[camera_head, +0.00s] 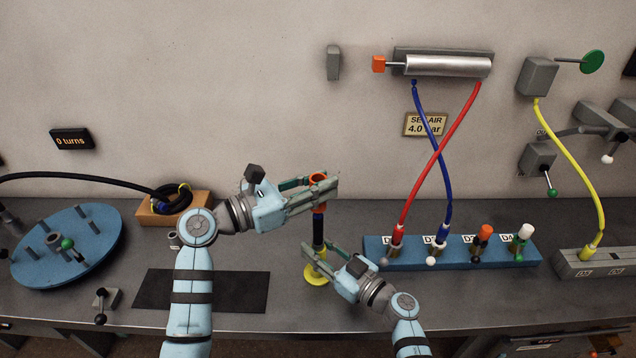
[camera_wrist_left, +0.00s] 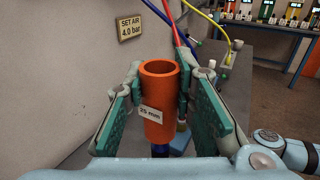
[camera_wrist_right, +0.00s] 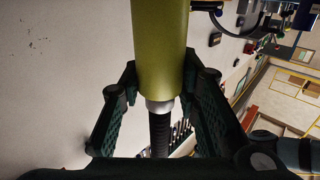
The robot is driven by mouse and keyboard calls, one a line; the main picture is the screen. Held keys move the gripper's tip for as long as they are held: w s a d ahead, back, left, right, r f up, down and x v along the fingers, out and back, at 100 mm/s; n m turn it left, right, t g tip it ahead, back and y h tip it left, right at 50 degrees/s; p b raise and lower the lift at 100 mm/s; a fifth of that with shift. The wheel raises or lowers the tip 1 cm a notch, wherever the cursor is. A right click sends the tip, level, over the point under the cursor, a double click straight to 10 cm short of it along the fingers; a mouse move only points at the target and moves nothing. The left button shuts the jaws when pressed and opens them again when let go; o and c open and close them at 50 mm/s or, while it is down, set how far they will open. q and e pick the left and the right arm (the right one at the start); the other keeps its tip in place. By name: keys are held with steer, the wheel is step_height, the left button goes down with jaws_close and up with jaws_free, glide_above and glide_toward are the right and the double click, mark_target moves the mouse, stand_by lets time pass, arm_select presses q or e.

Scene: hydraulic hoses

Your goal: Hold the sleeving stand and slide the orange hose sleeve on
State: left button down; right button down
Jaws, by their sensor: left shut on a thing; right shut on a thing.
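The orange hose sleeve (camera_head: 319,208) is upright at the top of the sleeving stand's black post (camera_head: 318,232). My left gripper (camera_head: 322,186) is shut on it. In the left wrist view the sleeve (camera_wrist_left: 160,90) is an open-topped tube with a 25 mm label, between the green pads. A dark part shows directly below it; how far the sleeve overlaps the post is hidden. The stand has a round yellow base (camera_head: 315,278). My right gripper (camera_head: 318,262) is shut on the stand low down. In the right wrist view the stand's yellow part (camera_wrist_right: 160,45) is between the fingers.
A blue block (camera_head: 455,252) with several hose ports stands to the right, red and blue hoses rising from it. A black mat (camera_head: 240,292) lies to the left. A blue turntable (camera_head: 65,248) and a wooden box (camera_head: 150,215) with coiled black hose are farther left.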

mark_target(317, 223)
arm_select(q)
steer(key=shift+f, duration=0.2)
steer(key=shift+f, duration=5.15)
steer(key=c, duration=1.3)
jaws_free()
steer(key=shift+a, duration=0.1)
steer(key=v, duration=1.2)
